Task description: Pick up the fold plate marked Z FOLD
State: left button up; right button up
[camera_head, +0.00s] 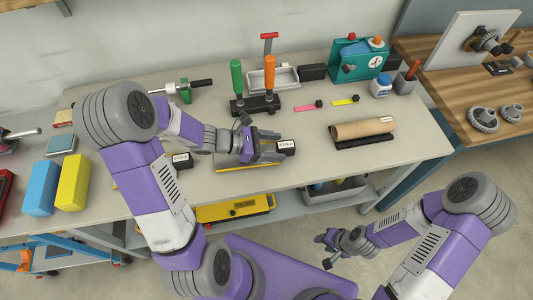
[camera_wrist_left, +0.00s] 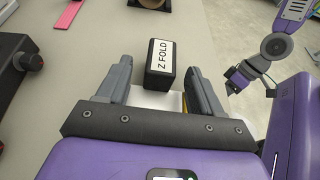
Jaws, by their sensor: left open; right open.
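The fold plate marked Z FOLD has a black block handle (camera_wrist_left: 160,66) with a white label, seen between and just beyond the tips of my left gripper (camera_wrist_left: 158,82). The label reads Z FOLD in the left wrist view. In the head view the handle (camera_head: 287,147) sits at the right end of a yellow-edged plate (camera_head: 247,166), largely hidden under my left gripper (camera_head: 272,147). The left fingers are open, one on each side, with no clear contact. My right gripper (camera_head: 329,241) is open and empty, low in front of the table.
Another black labelled handle (camera_head: 182,162) stands left of my left gripper. A brown roll (camera_head: 362,129) lies to the right. A stand with green and orange handles (camera_head: 255,104) is behind. Blue (camera_head: 41,188) and yellow (camera_head: 73,182) blocks stand at left. A yellow case (camera_head: 235,208) is below.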

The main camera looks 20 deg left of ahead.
pick_arm(q)
jog(key=x, duration=0.2)
jog(key=shift+w+d+f+b, duration=0.1)
jog(key=shift+d+b, duration=0.1)
jog(key=shift+b, duration=0.1)
jog(key=c, duration=1.1)
